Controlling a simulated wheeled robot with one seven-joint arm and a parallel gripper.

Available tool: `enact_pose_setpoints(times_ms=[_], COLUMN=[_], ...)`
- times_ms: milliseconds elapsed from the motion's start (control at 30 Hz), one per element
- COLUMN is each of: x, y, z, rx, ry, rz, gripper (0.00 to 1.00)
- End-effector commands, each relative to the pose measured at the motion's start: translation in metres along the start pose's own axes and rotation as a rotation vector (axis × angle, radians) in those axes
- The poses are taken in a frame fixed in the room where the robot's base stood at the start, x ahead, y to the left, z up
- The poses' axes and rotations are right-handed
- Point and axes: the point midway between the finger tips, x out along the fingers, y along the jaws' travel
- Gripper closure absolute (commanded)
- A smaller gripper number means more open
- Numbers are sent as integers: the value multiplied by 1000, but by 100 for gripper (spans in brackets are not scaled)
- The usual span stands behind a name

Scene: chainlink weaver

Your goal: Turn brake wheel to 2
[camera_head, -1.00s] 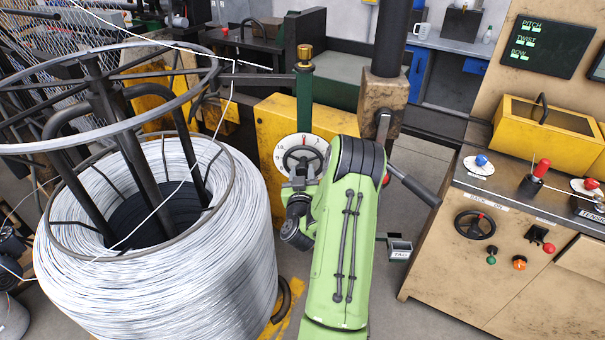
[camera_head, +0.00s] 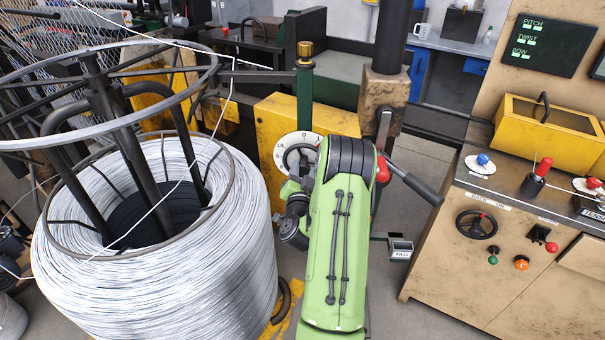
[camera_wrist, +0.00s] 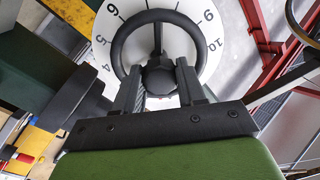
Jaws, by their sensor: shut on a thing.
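The brake wheel (camera_head: 291,157) is a small black handwheel in front of a white numbered dial (camera_head: 280,148) on a yellow box. My green arm and gripper cover its right and lower parts in the head view. In the wrist view the wheel (camera_wrist: 157,38) shows its dark rim, a spoke and a hub, with dial numbers such as 4, 5, 6, 9 and 10 around it. My gripper (camera_wrist: 159,78) has its two fingers on either side of the hub area, shut on the wheel. The wheel hides part of the dial, and I cannot read its setting.
A large coil of wire (camera_head: 160,260) on a black stand is close on the left. A dark post with a lever (camera_head: 412,184) stands right of my arm. A control cabinet (camera_head: 480,260) with knobs and a smaller handwheel (camera_head: 477,224) is at the right. Some floor between is clear.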

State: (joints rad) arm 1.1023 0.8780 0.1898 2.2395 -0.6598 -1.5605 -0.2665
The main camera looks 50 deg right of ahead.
Motion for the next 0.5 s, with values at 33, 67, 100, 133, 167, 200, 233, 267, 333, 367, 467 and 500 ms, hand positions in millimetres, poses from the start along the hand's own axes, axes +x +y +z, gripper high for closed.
enact_pose_setpoints(times_ms=[33,67,100,133,167,200,233,267,333,367,467,500], x=[0,0,0,0,0,0,0,0,0,0,0,0], y=[0,0,0,0,0,0,0,0,0,0,0,0], z=[0,0,0,0,0,0,0,0,0,0,0,0], rx=[39,62,94,117,138,165,183,202,240,254,293,306], ry=[3,4,5,6,7,8,9,10,11,12,14,14], rz=[-1,0,0,0,0,0,0,1,1,1,1,2], gripper=[91,91,91,91,91,91,91,91,91,91,91,91])
